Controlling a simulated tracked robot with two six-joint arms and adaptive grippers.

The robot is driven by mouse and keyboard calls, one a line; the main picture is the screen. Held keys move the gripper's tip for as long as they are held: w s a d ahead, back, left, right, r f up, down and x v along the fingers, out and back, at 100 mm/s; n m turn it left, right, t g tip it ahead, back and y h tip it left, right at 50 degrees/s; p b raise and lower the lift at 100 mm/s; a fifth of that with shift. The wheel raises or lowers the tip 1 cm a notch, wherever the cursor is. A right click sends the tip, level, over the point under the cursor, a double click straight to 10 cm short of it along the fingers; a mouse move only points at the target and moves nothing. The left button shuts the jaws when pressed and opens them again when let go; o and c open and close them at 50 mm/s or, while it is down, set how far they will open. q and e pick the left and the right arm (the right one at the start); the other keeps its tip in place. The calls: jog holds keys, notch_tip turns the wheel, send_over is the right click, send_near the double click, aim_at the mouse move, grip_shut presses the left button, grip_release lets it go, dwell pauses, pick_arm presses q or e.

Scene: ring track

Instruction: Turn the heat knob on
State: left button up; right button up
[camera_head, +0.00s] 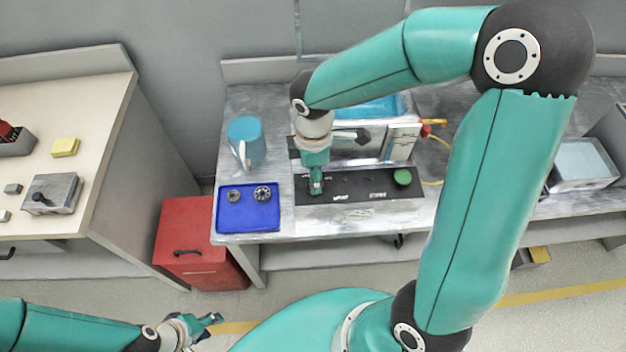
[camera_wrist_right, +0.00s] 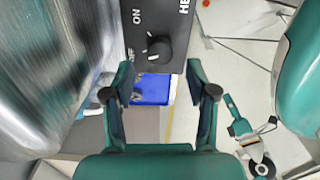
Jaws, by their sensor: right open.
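The heat knob (camera_wrist_right: 159,48) is a round black knob on a black panel, below the word ON and beside a partly hidden OFF, in the right wrist view. In the head view my right gripper (camera_head: 316,188) is over the left end of the black panel (camera_head: 345,186) and hides the knob. In the right wrist view my right gripper (camera_wrist_right: 162,78) is open and empty, with the knob beyond and between its fingertips; I see no contact. My left gripper (camera_head: 213,322) is open and empty at the lower left, away from the bench; it also shows in the wrist view (camera_wrist_right: 252,116).
A green button (camera_head: 402,177) is at the panel's right end. A red cabinet (camera_head: 190,225) stands on the floor at left.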

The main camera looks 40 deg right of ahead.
jog(key=shift+f, duration=2.15)
grip_shut()
